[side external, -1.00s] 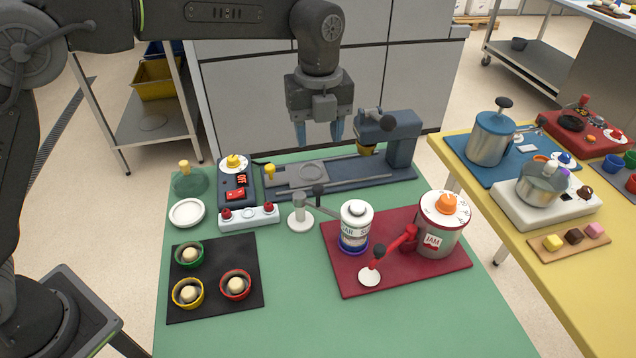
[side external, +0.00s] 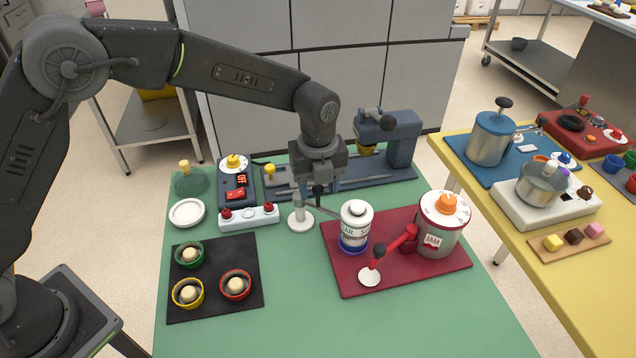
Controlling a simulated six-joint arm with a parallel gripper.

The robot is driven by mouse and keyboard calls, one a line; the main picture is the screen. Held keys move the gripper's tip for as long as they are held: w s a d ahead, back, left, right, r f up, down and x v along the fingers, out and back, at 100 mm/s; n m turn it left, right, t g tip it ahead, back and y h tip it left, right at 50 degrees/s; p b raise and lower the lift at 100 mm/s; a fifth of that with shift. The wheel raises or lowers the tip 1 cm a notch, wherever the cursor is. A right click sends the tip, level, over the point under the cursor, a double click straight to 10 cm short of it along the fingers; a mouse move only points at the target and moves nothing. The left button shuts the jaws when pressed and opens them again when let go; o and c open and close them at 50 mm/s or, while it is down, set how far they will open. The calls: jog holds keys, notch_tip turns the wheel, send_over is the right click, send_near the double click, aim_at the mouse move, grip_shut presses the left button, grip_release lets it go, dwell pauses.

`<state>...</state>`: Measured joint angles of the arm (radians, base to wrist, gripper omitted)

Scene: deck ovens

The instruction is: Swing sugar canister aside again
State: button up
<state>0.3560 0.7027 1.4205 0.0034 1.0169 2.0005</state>
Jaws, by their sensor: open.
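The sugar canister (side external: 356,227) is white with a dark blue band and a white knob on its lid. It sits upright at the left part of a dark red mat (side external: 345,282), on the end of a swing arm. The swing arm runs from a white post (side external: 300,217) with a round base, and a black knob (side external: 318,190) stands on it. My gripper (side external: 319,188) points down at the black knob, behind and left of the canister. The fingers are open, one on each side of the knob as seen here; contact cannot be told.
A jam pot (side external: 440,222) with a red spout stands right of the canister. A blue-grey press (side external: 390,140) stands behind. A switch box (side external: 236,182) and a button bar (side external: 249,217) lie left. The green table (side external: 400,325) is clear in front.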

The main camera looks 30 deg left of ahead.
jog(key=shift+c, duration=0.2)
grip_shut()
jog(key=shift+s, duration=0.1)
dwell(0.4)
jog(key=shift+s+a+m, duration=0.3)
jog(key=shift+s+m, duration=0.3)
jog(key=shift+m, duration=1.2)
jog(key=shift+s+a+m, duration=0.25)
jog(key=shift+s+m, duration=0.35)
jog(key=shift+m, duration=1.2)
jog(key=shift+s+a+m, duration=0.3)
jog(key=shift+s+m, duration=0.3)
jog(key=shift+m, duration=1.2)
